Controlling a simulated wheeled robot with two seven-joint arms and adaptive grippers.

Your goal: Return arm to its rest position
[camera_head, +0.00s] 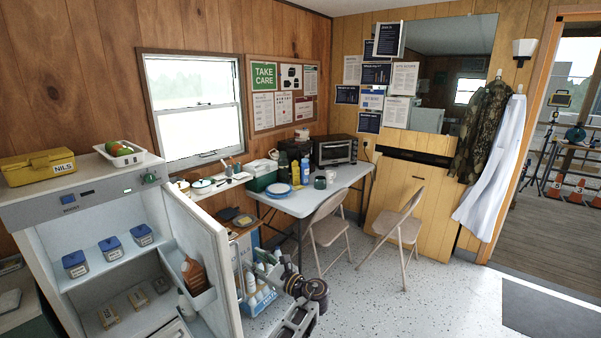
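My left arm (297,322) rises from the bottom edge, just right of the open fridge door. Its dark joints bend back up and to the left, and the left gripper (276,267) is at their end. The gripper is small and dark against the bottles behind it, so its fingers are hard to make out. I see nothing clearly held in it. My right gripper is not in view.
The open fridge (95,205) stands close on the left, its door (210,255) beside my arm. A blue crate of bottles (262,302) is near the gripper. A folding table (330,190) and two folding chairs (327,225) stand behind.

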